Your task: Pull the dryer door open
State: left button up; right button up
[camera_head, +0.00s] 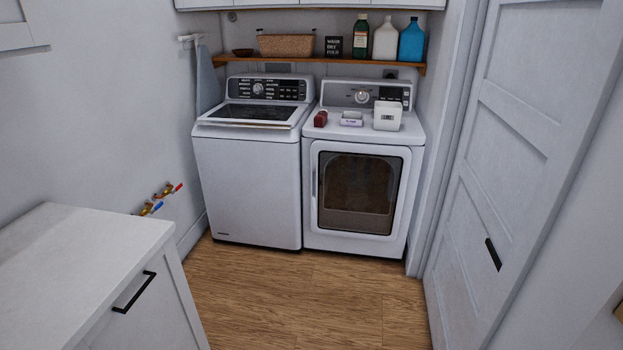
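The dryer (412,131) is the white front-loading machine at the back right, beside the top-loading washer (245,185). Its door (357,230) has a white frame around a dark window (358,190) and looks shut. A slim vertical handle (314,184) is on the left side of the door. Neither of my grippers shows in the head view.
Wooden floor (310,300) in front of the machines is clear. A white cabinet (80,255) with a black handle stands at the front left. A white panelled door (510,150) is on the right. Small items, including a white box (387,116), sit on the dryer.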

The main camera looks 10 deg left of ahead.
aim_at(357, 189)
jog(key=i+j, duration=0.15)
jog(key=i, duration=1.4)
jog(key=i+j, duration=0.15)
jog(key=i, duration=1.35)
jog(key=j+u, duration=0.05)
